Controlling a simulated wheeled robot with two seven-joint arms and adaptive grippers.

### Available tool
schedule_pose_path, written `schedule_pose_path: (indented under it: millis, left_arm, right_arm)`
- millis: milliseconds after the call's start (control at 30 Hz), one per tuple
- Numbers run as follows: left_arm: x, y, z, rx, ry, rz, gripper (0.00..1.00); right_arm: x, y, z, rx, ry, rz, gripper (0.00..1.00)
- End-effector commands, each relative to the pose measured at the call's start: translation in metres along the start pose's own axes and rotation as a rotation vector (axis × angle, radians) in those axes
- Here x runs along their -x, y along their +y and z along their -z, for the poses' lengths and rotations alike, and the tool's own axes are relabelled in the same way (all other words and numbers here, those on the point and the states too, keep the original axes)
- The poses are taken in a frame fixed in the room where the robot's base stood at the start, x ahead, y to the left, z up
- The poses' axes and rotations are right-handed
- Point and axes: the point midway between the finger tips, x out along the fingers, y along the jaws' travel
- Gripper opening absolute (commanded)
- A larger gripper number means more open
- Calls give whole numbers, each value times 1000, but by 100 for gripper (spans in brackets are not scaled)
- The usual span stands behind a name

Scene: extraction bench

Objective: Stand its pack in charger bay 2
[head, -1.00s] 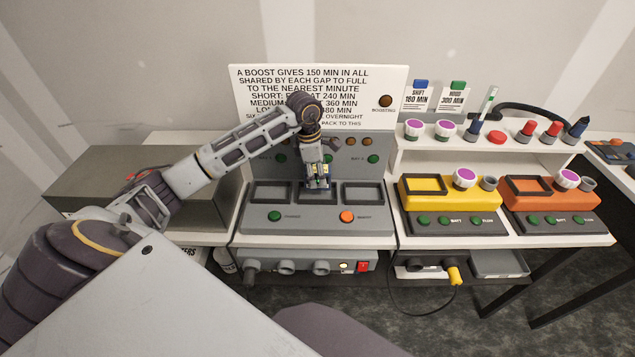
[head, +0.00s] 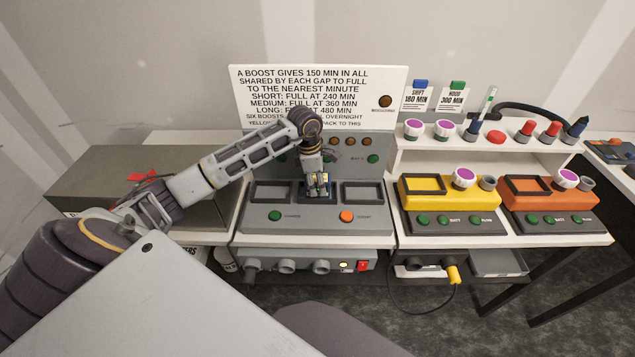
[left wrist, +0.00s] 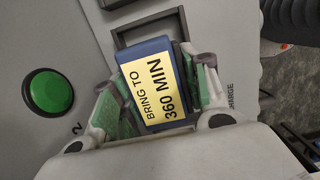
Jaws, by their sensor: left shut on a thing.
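My left gripper (head: 318,184) is shut on a dark blue pack (left wrist: 154,48), over the middle bay of the grey charger (head: 318,216). The pack's yellow label (left wrist: 158,92) reads "BRING TO 360 MIN" and faces the left wrist camera. The rim of a bay (left wrist: 150,24) shows just beyond the pack, and a green button (left wrist: 48,92) with a "2" near it lies beside. The gripper and pack hide most of the middle bay. I cannot tell whether the pack's lower end is inside it. My right gripper is not in view.
The left bay (head: 272,194) and right bay (head: 361,194) look empty. A sign board (head: 345,95) stands behind the charger. Yellow (head: 440,206) and orange (head: 545,208) units stand on the right. A grey box (head: 120,165) lies left, below my arm.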

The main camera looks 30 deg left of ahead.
Motion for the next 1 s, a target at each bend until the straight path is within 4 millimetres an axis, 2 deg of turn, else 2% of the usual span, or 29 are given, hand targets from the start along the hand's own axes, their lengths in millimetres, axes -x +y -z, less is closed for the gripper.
schedule_pose_path:
  millis: [200,233,400,833,1000]
  left_arm:
    - [-2,1,0,0,-1,-3,0]
    - [-3,0,1,1,0,-1,46]
    - [-2,0,0,1,0,-1,66]
    - [-1,0,0,0,0,0,66]
    - [6,1,0,0,0,-3,66]
  right_arm:
    - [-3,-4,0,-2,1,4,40]
    - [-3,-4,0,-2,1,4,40]
    - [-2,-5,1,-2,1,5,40]
    - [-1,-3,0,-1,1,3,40]
    - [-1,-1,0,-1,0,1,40]
